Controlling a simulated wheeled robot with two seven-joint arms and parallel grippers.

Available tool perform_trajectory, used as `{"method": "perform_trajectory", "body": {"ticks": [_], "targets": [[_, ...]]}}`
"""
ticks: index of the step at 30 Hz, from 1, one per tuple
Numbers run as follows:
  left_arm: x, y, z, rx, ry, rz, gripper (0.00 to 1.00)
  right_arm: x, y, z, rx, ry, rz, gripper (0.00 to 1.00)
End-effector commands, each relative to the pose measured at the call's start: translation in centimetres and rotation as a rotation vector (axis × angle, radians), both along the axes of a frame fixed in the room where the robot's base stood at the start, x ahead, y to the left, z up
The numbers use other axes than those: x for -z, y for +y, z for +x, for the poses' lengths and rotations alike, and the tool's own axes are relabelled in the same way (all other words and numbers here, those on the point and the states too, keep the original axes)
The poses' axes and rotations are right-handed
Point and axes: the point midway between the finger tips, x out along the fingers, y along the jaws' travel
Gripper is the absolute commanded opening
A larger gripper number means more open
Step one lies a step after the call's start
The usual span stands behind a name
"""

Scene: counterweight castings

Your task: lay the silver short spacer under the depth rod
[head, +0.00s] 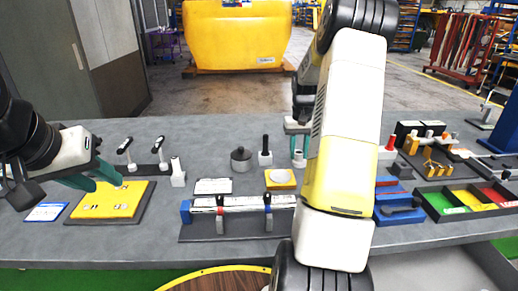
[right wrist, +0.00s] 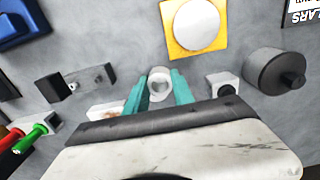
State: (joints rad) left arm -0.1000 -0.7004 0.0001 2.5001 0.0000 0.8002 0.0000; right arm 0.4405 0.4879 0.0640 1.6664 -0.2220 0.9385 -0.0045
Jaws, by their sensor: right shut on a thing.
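My right gripper (right wrist: 159,92) has its teal fingers shut on a small, pale silver ring-like piece (right wrist: 159,80), seen from above, which looks like the short spacer. Whether the piece touches the table I cannot tell. I cannot pick out the depth rod with certainty. My left gripper (head: 92,179) is open and empty at the left, above the near-left yellow block (head: 110,200).
Around the right gripper stand a yellow plate with white disc (right wrist: 177,47), a white block (right wrist: 224,84), a dark knobbed cylinder (right wrist: 270,70) and a dark block (right wrist: 95,76). A long clamp fixture (head: 230,228) lies in front. A coloured tray (head: 437,207) is at the right.

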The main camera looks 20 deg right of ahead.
Motion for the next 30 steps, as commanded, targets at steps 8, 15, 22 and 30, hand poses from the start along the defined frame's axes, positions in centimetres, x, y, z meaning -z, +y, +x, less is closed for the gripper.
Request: {"method": "perform_trajectory", "body": {"ticks": [8,15,22,30], "targets": [[0.0,0.0,0.0,0.000,0.000,0.000,0.36,0.8,1.5,6.4,-0.005,0.000,0.002,0.00],[0.0,0.0,0.0,0.000,0.000,0.000,0.36,1.3,2.8,12.2,-0.002,-0.001,0.002,0.00],[0.0,0.0,0.0,0.000,0.000,0.000,0.36,1.4,3.3,14.5,-0.001,0.000,0.001,0.00],[0.0,0.0,0.0,0.000,0.000,0.000,0.36,3.5,3.5,15.1,-0.001,0.005,0.002,0.00]]}}
